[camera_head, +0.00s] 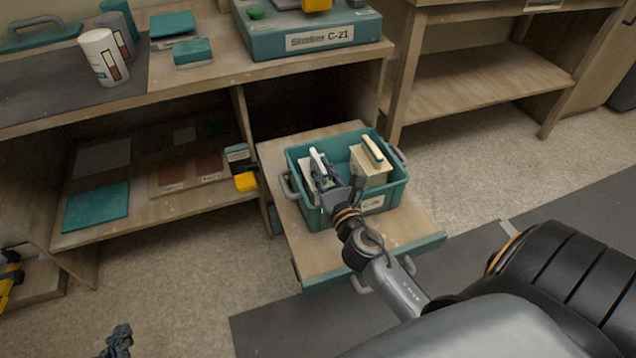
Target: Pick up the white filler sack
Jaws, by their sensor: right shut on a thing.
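A teal bin (322,215) with grey handles stands on a pulled-out wooden drawer. Inside it on the left is a narrow white item, which I take to be the white filler sack (317,160). My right gripper (327,180) reaches into the bin from the front and is shut on this sack, hiding part of it. The sack is still within the bin walls. My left gripper (118,340) shows only in part at the bottom left edge, far from the bin; its jaws are too small and dark to read.
A cream block with a handle (368,172) sits in the right of the bin. The drawer (410,228) has bare room around the bin. A yellow-and-grey item (242,170) is at the shelf edge left of it. A workbench with a teal case (270,38) stands behind.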

